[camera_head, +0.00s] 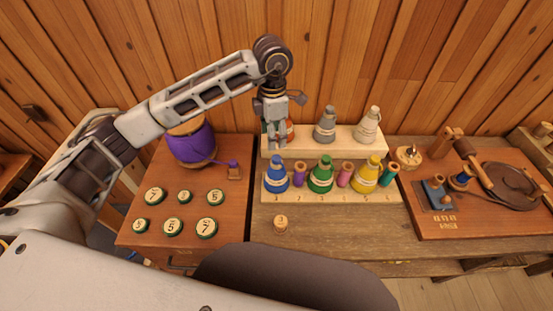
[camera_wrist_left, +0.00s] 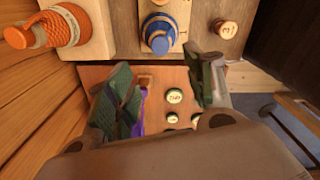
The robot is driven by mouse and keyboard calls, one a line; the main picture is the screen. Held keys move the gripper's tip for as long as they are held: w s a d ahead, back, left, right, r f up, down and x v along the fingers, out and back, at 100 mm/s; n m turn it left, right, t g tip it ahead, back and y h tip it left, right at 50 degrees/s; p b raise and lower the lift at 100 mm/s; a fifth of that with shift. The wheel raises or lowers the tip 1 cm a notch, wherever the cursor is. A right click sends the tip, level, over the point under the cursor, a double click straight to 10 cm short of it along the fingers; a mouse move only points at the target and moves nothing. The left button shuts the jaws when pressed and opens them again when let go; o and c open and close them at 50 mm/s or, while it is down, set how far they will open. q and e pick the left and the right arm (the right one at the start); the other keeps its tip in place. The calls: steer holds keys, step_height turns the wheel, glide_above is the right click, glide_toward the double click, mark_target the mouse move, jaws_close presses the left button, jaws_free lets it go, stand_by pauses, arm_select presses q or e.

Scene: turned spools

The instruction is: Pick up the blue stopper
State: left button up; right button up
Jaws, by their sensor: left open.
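The blue stopper (camera_head: 277,178) is cone-shaped with a pale band. It stands upright at the left end of the front row of the stepped wooden rack (camera_head: 330,194), and it also shows at the top of the left wrist view (camera_wrist_left: 160,32). My left gripper (camera_head: 276,138) is open and empty, above the rack's left end and behind the blue stopper in the head view. It partly hides an orange stopper (camera_wrist_left: 60,28) in the back row. In the left wrist view its fingers (camera_wrist_left: 165,90) are spread apart, below the blue stopper and not touching it.
Green (camera_head: 320,177) and yellow (camera_head: 367,173) stoppers share the front row, with small coloured spools between. Two grey and cream stoppers (camera_head: 325,127) stand behind. A numbered disc (camera_head: 281,223) lies in front. A purple spool (camera_head: 191,144) stands left; a tool board (camera_head: 490,195) lies right.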

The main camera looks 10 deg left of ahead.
mark_target(274, 157)
arm_select(q)
step_height(274, 157, down, 3)
steer(key=shift+f, duration=0.65)
arm_select(e)
steer(key=shift+s+a+r, duration=0.1)
steer(key=shift+s+a, duration=0.15)
steer(key=shift+a, duration=0.2)
steer(key=shift+s+a+r, duration=0.1)
steer(key=shift+s+a, duration=0.1)
steer(key=shift+a, duration=0.25)
arm_select(q)
steer(key=shift+f, duration=0.1)
arm_select(e)
steer(key=shift+d, duration=0.2)
